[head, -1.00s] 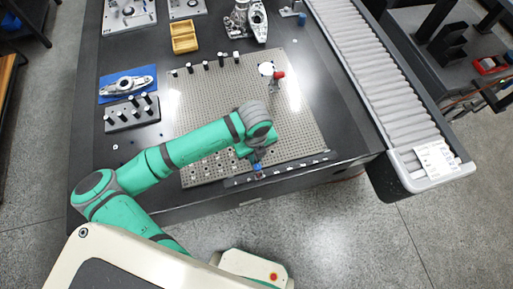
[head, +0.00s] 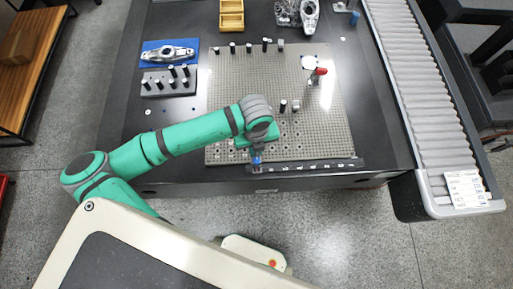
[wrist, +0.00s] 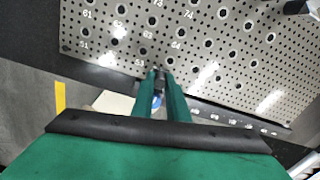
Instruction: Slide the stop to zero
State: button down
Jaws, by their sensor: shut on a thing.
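The scale rail (head: 335,164) is a dark strip with white marks along the front edge of the perforated plate. The blue stop (head: 257,160) is at the rail's left end in the head view. My gripper (head: 256,153) reaches down over it from the green arm and is shut on it. In the wrist view my two green fingers (wrist: 164,82) come together around the stop; a bit of its blue (wrist: 156,101) shows between them. The rail (wrist: 225,112) runs off to the lower right there. The exact mark under the stop is hidden.
The perforated plate (head: 235,95) carries black posts at its back and a red-topped piece (head: 318,73) at right. A grey block with pegs (head: 168,85) and a blue mat (head: 150,57) lie left. A roller conveyor (head: 415,85) runs along the right.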

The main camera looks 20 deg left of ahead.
jog(key=c, duration=1.7)
grip_release()
jog(key=shift+w+a, duration=0.1)
jog(key=shift+a, duration=0.3)
jog(key=shift+d, duration=0.1)
jog(key=shift+d+r, duration=0.1)
jog(key=shift+r, duration=0.35)
notch_tip(320, 180, up, 10)
jog(key=shift+f, duration=0.1)
